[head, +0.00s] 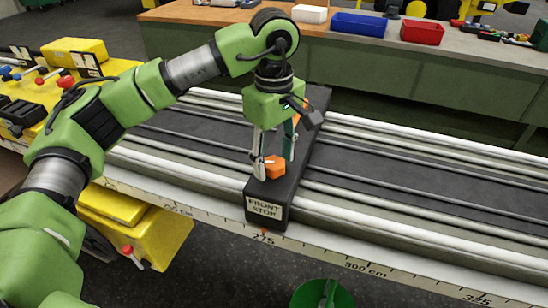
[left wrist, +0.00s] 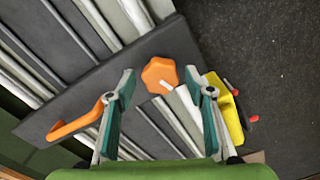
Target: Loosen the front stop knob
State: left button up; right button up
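The front stop (head: 266,213) is a dark block lying across the rail, with a "FRONT STOP" label on its near end. Its orange lobed knob (head: 275,167) sits on top towards that end and shows a white mark in the left wrist view (left wrist: 160,73). My left gripper (head: 274,166) points down over the knob with its fingers apart. In the left wrist view, one fingertip is on each side of the knob, with a gap to both. An orange handle (left wrist: 75,125) is farther along the block. My right gripper is out of view.
The rail (head: 420,190) runs across the view, with a centimetre scale (head: 365,268) on its near edge. Yellow equipment (head: 135,220) stands at the left. A blue bin (head: 358,24) and a red bin (head: 422,32) sit on the back bench.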

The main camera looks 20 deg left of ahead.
aim_at(274, 162)
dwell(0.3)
pick_arm(q)
notch_tip(274, 162, up, 12)
dwell(0.5)
